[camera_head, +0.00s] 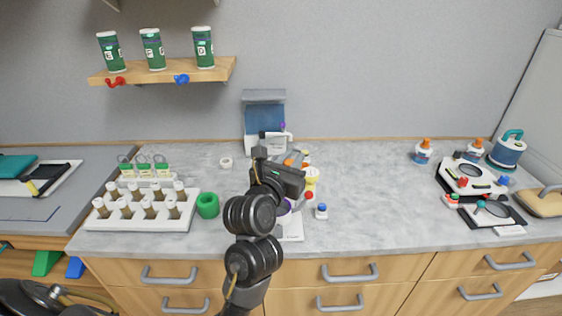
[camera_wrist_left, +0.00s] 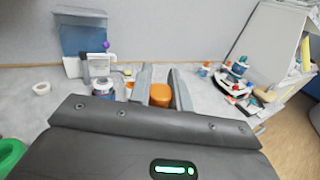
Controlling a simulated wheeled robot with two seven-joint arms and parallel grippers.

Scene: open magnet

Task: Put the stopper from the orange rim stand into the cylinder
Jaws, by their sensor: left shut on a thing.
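My left gripper (camera_head: 292,166) reaches over the middle of the counter in the head view. In the left wrist view its two grey fingers (camera_wrist_left: 160,88) are shut on an orange, rounded thing (camera_wrist_left: 160,95), which I take to be the stopper. An orange patch also shows at the fingers in the head view. My gripper and arm hide much of the items around it, and I cannot pick out the orange rim stand or the cylinder with certainty. My right gripper is not in view.
A blue-fronted container (camera_head: 264,118) stands at the wall behind the gripper. A yellow item (camera_head: 311,176) and a blue-capped bottle (camera_head: 321,211) stand to its right. A green ring (camera_head: 207,205) and a white vial rack (camera_head: 140,216) are to the left. The counter at centre right is clear.

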